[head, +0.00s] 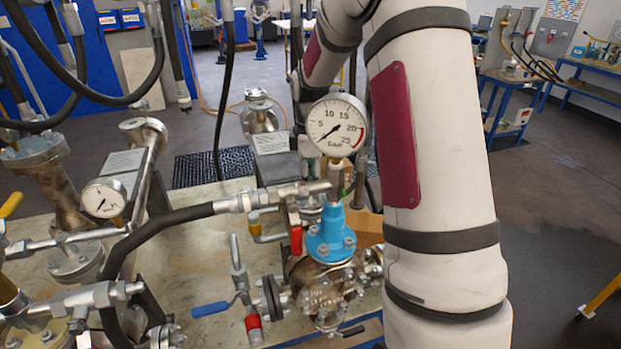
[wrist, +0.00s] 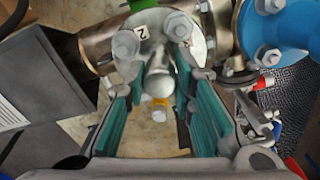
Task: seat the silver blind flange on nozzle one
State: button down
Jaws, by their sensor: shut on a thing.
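In the wrist view my gripper (wrist: 160,82) has its teal-padded jaws on either side of a silver rounded stub, and it is shut on it. The stub stands out from a silver disc, which I take to be the silver blind flange (wrist: 160,60). The disc lies against a pipe end with bolt heads around it. A white tag reading 2 (wrist: 142,31) is beside it. I cannot tell whether the faces touch. No tag reading 1 is legible, so I cannot pick out nozzle one. In the head view the gripper is out of sight.
A blue valve body (head: 331,236) with a pressure gauge (head: 337,125) stands beside my arm; blue piping (wrist: 275,30) is close on the right in the wrist view. A blue-handled valve (head: 215,308), a second gauge (head: 103,200) and black hoses crowd the left.

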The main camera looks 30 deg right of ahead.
jog(key=c, duration=0.8)
grip_release()
jog(key=shift+r+p, duration=0.7)
jog(key=shift+r, duration=2.8)
